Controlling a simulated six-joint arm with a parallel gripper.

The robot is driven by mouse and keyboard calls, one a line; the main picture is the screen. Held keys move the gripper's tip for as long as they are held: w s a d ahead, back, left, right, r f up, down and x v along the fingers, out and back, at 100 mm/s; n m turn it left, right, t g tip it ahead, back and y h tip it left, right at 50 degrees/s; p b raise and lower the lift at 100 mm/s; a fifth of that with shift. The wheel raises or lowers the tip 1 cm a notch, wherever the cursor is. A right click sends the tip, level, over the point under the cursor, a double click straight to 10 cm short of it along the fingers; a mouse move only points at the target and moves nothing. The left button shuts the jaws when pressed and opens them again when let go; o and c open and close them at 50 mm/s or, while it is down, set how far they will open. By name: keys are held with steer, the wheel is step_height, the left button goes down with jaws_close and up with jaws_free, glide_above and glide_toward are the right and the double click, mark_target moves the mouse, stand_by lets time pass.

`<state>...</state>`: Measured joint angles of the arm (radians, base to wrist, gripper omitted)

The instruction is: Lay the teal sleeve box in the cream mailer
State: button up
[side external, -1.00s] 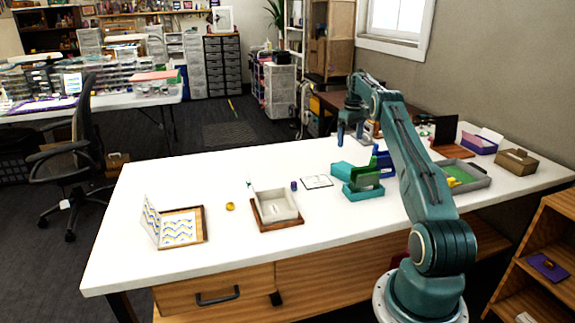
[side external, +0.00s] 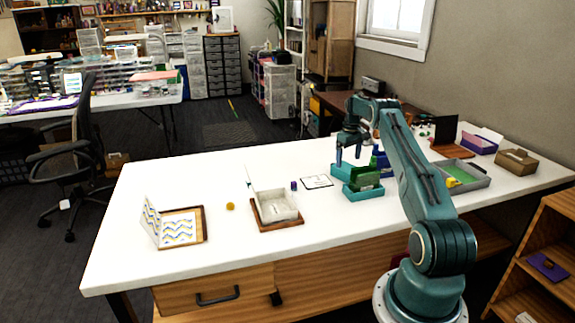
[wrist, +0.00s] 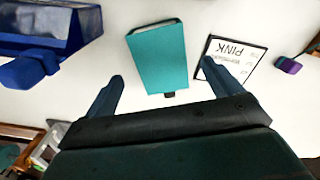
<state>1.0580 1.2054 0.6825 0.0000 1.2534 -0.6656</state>
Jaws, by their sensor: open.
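The teal sleeve box (side external: 341,171) lies on the white table beside the green and teal holder, under my gripper (side external: 349,156). In the wrist view the teal sleeve box (wrist: 158,55) shows flat, with a small dark tab at its near end. My gripper (wrist: 162,70) is open, its two fingers apart on either side of the box's line; nothing is held. The cream mailer (side external: 275,207) stands open on a brown wooden tray left of centre, well to the left of my gripper.
A card marked PINK (wrist: 236,62) lies close beside the teal box, with a purple bottle (side external: 294,185) beyond it. A green box in a teal tray (side external: 364,190) and a blue holder (wrist: 40,30) crowd the other side. An orange disc (side external: 230,206) lies left of the mailer.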

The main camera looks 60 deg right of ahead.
mark_target(347, 168)
steer(key=shift+f, duration=0.15)
steer(key=shift+a+f, duration=0.1)
steer(key=shift+f, duration=2.4)
steer(key=c, duration=1.2)
steer(key=shift+r, duration=0.1)
step_height(347, 168, up, 20)
